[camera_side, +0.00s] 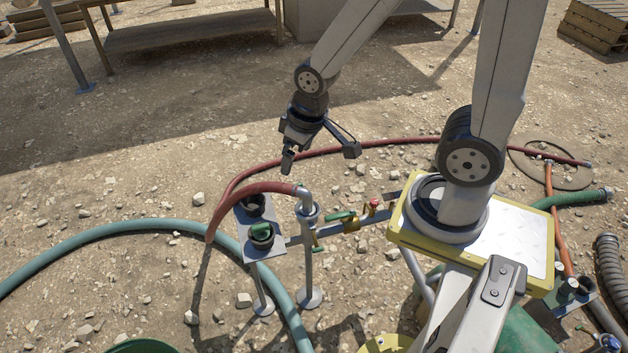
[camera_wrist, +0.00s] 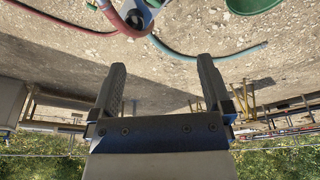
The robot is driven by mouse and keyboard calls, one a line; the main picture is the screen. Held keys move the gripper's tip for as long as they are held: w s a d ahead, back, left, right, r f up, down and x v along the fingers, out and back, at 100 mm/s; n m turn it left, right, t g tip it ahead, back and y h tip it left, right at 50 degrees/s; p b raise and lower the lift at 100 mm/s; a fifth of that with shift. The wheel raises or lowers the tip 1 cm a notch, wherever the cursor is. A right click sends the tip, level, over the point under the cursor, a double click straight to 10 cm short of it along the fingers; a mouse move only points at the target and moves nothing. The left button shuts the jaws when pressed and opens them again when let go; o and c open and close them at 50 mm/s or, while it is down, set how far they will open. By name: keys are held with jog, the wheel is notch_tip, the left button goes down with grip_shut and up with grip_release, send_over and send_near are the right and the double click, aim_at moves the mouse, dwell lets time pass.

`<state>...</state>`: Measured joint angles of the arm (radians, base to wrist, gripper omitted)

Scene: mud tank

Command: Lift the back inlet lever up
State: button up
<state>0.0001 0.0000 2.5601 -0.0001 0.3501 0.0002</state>
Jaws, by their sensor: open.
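The pipework beside my base carries a green lever (camera_side: 340,216) lying roughly level along the pipe and a second green handle (camera_side: 317,240) hanging at the upright pipe. I cannot tell for sure which is the back inlet lever. A red-topped fitting (camera_side: 374,205) sits to the right. My gripper (camera_side: 288,160) hangs above and behind the pipework, clear of both handles. In the wrist view my gripper (camera_wrist: 161,68) has its two dark fingers wide apart with nothing between them. That view shows the red hose and pipe end (camera_wrist: 138,16) at the top, but no lever clearly.
A red hose (camera_side: 250,188) joins the upright pipe elbow (camera_side: 304,196). A metal stand (camera_side: 242,243) holds a round green-topped fitting (camera_side: 261,234). A teal hose (camera_side: 140,228) curves across the gravel. Open gravel lies behind the pipework, with a bench (camera_side: 190,35) farther back.

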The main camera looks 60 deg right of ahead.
dwell(0.4)
jog(key=m+g, duration=0.3)
jog(key=m, duration=0.6)
send_over(315, 239)
jog(key=s+a, duration=0.2)
jog(key=f, duration=3.7)
jog(key=shift+w+d, duration=0.15)
jog(key=shift+w, duration=0.1)
jog(key=shift+s+f, duration=0.15)
jog(key=shift+f, duration=0.05)
jog(key=shift+f, duration=0.1)
